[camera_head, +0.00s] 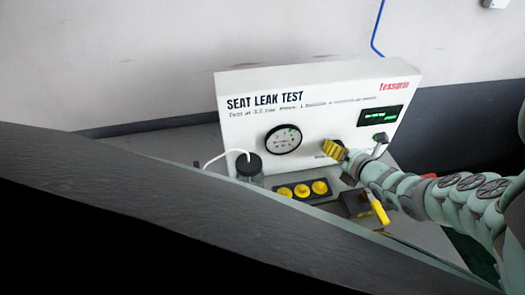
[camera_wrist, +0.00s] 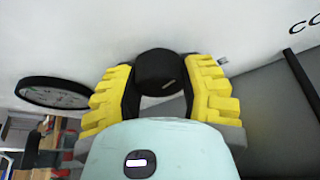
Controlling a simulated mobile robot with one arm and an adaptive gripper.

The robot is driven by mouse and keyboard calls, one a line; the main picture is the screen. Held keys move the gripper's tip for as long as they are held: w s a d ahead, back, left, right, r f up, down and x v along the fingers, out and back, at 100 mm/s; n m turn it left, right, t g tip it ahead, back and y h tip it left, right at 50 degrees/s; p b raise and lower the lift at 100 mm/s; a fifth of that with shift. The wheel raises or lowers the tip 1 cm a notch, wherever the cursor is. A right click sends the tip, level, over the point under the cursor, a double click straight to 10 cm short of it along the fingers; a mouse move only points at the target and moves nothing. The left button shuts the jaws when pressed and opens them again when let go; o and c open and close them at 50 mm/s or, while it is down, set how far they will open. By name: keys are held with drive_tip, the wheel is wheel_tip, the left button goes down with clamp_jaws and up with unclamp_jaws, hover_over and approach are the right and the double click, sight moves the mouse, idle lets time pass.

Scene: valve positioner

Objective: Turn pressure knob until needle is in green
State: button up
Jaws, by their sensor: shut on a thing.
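The pressure knob (camera_wrist: 160,70) is a black round knob with a pale mark on the white panel. My gripper (camera_wrist: 160,88) is shut on it, with a yellow ridged finger on each side. In the head view my gripper (camera_head: 335,151) is at the panel's lower middle and hides the knob. The pressure gauge (camera_head: 283,140) is a round white dial with a black rim, left of my gripper. A small green patch shows near its upper right; the needle is too small to read. The gauge also shows, tilted, at the left in the wrist view (camera_wrist: 52,93).
The white seat leak test box (camera_head: 245,84) carries a green-lit display (camera_head: 380,115) at right. Below it are a jar (camera_head: 248,167) with a white tube, a block with yellow knobs (camera_head: 302,189) and a yellow-handled valve (camera_head: 379,210). A dark slab edge (camera_head: 150,190) crosses the foreground.

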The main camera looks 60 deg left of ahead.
drive_tip(key=m+b, duration=0.1)
drive_tip(key=m+g+y+b, duration=0.1)
drive_tip(key=m, duration=0.1)
drive_tip(key=shift+f+b, duration=0.25)
drive_tip(key=shift+b, duration=0.15)
drive_tip(key=shift+r+m+g+y+b, duration=0.15)
drive_tip(key=shift+m+g+y+b, duration=0.6)
drive_tip(key=shift+m, duration=0.65)
drive_tip(key=o, duration=1.2)
drive_tip(key=shift+a+r, duration=0.1)
drive_tip(key=shift+r, duration=0.05)
drive_tip(key=shift+r, duration=0.1)
